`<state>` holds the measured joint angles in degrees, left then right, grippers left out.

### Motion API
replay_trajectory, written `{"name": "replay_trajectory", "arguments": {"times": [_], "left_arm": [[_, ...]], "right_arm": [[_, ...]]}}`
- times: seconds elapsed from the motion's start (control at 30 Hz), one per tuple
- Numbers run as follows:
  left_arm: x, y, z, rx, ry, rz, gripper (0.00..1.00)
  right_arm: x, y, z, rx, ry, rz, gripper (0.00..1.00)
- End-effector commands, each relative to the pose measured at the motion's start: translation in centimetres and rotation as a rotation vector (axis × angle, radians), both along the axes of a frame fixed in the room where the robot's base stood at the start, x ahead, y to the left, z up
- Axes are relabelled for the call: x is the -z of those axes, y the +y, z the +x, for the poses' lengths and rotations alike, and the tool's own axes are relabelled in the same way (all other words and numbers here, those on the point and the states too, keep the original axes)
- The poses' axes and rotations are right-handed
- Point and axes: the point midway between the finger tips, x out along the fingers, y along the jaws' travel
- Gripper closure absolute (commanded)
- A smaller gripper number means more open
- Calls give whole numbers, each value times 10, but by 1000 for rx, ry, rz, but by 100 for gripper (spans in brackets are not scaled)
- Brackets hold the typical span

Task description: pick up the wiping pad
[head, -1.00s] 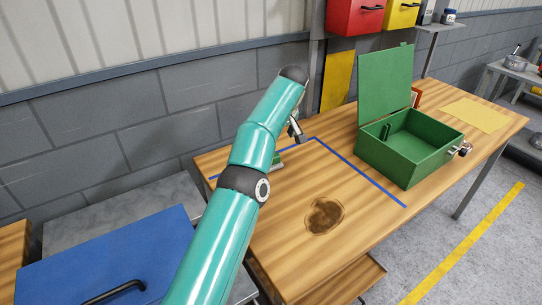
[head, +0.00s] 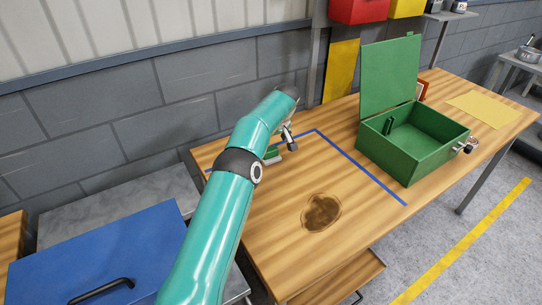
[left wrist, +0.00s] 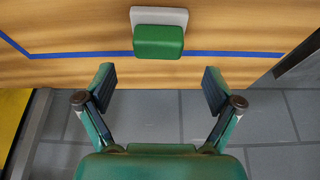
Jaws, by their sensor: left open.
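The wiping pad is a green block on a pale grey base. It lies on the wooden table near the blue tape line, partly hidden by my left arm in the head view (head: 272,154). It shows whole at the top middle of the left wrist view (left wrist: 158,41). My left gripper (left wrist: 159,80) is open and empty. Its two fingers stand apart, with the pad centred beyond their tips and not between them. In the head view the left gripper (head: 289,138) hangs just beside the pad. My right gripper is not in view.
An open green box (head: 410,153) stands on the table to the right, its lid raised. A brown stain (head: 321,213) marks the bare wood in front. A yellow sheet (head: 482,109) lies at the far right. A block wall (head: 180,105) runs behind the table.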

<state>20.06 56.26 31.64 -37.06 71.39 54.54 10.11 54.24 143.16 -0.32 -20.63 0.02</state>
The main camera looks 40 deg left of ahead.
Motion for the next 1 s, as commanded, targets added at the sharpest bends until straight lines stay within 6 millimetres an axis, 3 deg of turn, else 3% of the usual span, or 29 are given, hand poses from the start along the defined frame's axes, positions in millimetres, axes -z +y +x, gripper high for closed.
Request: {"name": "replay_trajectory", "arguments": {"times": [0.5,0.73,1.0], "left_arm": [[50,13,6,0,3,-1,8],[52,14,6,0,0,-1,8],[52,14,6,0,1,-1,52]], "right_arm": [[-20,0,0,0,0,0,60],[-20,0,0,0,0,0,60],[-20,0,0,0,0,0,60]]}}
